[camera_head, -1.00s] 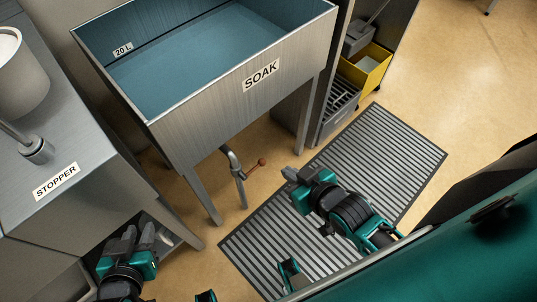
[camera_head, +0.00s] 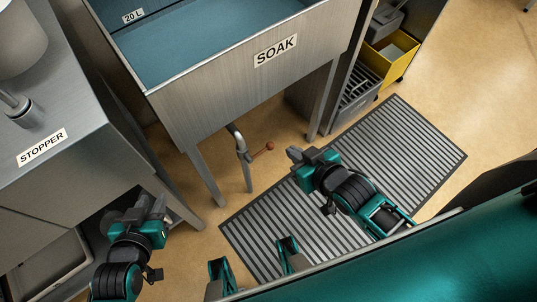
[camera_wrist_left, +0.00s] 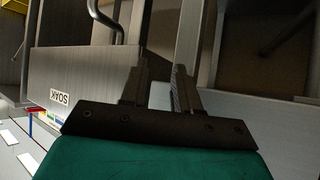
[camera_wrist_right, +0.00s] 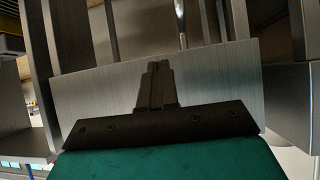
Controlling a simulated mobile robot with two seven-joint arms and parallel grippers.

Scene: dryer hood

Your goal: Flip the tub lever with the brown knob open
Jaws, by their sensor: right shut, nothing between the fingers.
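The soak tub (camera_head: 240,80) is a grey metal basin on legs with a SOAK label. Under it a bent drain pipe (camera_head: 238,137) carries a short lever ending in a brown knob (camera_head: 269,146), which points to the right. My right gripper (camera_head: 292,154) is shut and empty, just right of the knob with a small gap in the picture. Its closed fingers also show in the right wrist view (camera_wrist_right: 157,72); I cannot make out the knob there. My left gripper (camera_head: 150,207) is open and empty, left of the tub's front leg; its spread fingers show in the left wrist view (camera_wrist_left: 160,82).
A counter (camera_head: 70,140) with a STOPPER label stands at the left. A striped mat (camera_head: 420,150) lies on the floor under my right arm. A yellow bin (camera_head: 388,62) and a grey crate (camera_head: 350,110) stand right of the tub. Tub legs (camera_head: 207,180) flank the pipe.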

